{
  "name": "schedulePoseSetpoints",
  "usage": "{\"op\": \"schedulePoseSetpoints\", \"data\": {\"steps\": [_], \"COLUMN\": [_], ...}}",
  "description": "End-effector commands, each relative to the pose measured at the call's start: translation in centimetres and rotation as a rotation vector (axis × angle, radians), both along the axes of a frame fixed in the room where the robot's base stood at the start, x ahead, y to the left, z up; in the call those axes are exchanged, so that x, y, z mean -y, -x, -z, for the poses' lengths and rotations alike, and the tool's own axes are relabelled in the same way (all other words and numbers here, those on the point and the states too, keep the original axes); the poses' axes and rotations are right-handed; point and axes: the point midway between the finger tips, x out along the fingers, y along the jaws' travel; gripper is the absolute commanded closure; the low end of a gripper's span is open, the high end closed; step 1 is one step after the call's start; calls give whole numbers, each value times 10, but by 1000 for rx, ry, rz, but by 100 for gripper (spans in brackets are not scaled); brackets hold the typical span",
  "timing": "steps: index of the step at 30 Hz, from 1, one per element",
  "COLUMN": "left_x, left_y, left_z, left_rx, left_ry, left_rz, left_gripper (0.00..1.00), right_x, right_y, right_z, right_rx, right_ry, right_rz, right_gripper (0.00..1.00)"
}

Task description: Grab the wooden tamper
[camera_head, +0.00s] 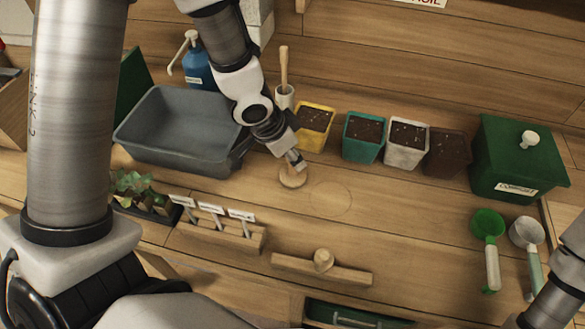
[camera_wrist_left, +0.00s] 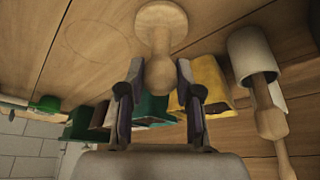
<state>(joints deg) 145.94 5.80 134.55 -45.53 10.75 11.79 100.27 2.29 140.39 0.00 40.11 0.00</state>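The wooden tamper (camera_head: 292,178) stands on the bench in the head view, its round base down and its knobbed handle up. In the left wrist view the tamper (camera_wrist_left: 159,76) lies between the fingers, its round base beyond the knob. My left gripper (camera_head: 297,161) is over it from above, with a finger on each side of the knob; it also shows in the left wrist view (camera_wrist_left: 161,80). The fingers look shut on the knob, with no clear gap. Only a link of my right arm shows, at the lower right; its gripper is out of view.
Behind are a yellow pot (camera_head: 315,118), a teal pot (camera_head: 361,150) and a white holder (camera_head: 284,98) with a stick. A grey tub (camera_head: 165,150) is to the left, a wooden bar with a knob (camera_head: 322,275) in front. The drawn circle (camera_head: 330,200) is clear.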

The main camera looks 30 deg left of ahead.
Motion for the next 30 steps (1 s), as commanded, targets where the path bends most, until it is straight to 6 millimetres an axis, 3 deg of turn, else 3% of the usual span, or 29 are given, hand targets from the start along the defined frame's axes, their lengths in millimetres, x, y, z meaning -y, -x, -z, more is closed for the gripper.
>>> {"op": "schedulePoseSetpoints", "data": {"steps": [11,14,22,26,30], "left_x": [0,0,0,0,0], "left_y": [0,0,0,1,1], "left_z": [-3,-19,-86,-100,-101], "left_rx": [-1,0,0,-2,-2], "left_ry": [0,0,0,1,1], "left_rz": [0,1,1,1,1], "left_gripper": [100,100,100,100,100], "right_x": [0,0,0,0,0], "right_y": [0,0,0,0,0], "right_z": [-3,-17,-74,-86,-86], "right_rx": [0,0,1,1,0], "right_ry": [0,0,0,0,0], "right_rz": [0,0,0,0,0], "right_gripper": [60,60,60,60,60]}}
